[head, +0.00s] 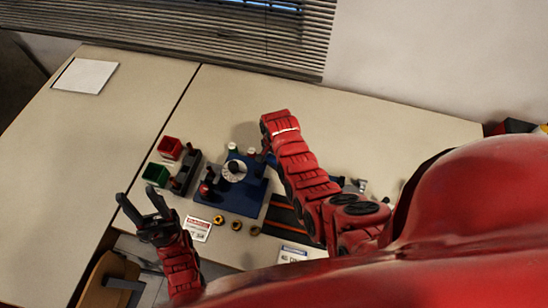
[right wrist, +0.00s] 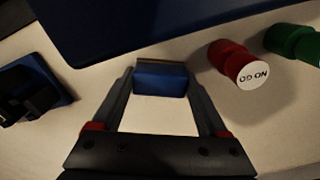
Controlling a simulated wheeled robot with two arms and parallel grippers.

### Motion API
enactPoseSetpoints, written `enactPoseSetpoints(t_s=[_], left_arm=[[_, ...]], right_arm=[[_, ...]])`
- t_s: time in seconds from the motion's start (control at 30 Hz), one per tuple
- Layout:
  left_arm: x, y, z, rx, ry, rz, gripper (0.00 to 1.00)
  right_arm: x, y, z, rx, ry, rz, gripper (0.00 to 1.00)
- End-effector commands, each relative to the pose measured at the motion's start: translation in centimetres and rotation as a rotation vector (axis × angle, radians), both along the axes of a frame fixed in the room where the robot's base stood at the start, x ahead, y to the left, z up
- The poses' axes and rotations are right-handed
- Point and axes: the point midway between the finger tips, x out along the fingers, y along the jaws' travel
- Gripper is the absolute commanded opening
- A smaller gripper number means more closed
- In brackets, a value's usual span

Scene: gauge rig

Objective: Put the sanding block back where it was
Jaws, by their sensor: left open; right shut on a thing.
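In the right wrist view a small blue block with a brownish edge (right wrist: 160,82), which looks like the sanding block, sits between the fingertips of my right gripper (right wrist: 160,78). The gripper is shut on it, with pale table surface showing below and around. In the head view my right arm reaches over the table beside the blue rig and mostly hides that gripper and the block. My left gripper (head: 144,207) is open and empty, left of the rig near the table's front edge. I cannot make out a marked spot for the block.
The blue rig plate (head: 242,203) stands mid-table. Red (head: 170,148) and green (head: 156,174) bins are left of it, several brass rings in front. The table's far left is mostly clear.

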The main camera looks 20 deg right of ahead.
Motion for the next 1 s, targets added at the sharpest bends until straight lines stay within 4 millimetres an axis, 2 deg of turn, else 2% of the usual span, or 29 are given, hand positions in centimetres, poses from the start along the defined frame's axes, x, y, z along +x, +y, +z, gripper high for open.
enactPoseSetpoints(t_s=[0.43, 0.47, 0.57, 0.9, 1.0], left_arm=[[0.0, 0.0, -0.4, 0.000, 0.000, 0.000, 0.50], [0.0, 0.0, -0.3, 0.000, 0.000, 0.000, 0.50], [0.0, 0.0, -0.2, 0.000, 0.000, 0.000, 0.50], [0.0, 0.0, 0.2, 0.000, 0.000, 0.000, 0.50], [0.0, 0.0, -0.4, 0.000, 0.000, 0.000, 0.50]], right_arm=[[0.0, 0.0, -0.7, 0.001, 0.001, 0.000, 0.18], [0.0, 0.0, -0.5, 0.001, 0.001, 0.000, 0.82], [0.0, 0.0, -0.5, 0.000, 0.001, 0.000, 1.00], [0.0, 0.0, 0.0, 0.001, 0.001, 0.000, 1.00], [0.1, 0.0, 0.4, 0.000, -0.004, 0.000, 1.00]])
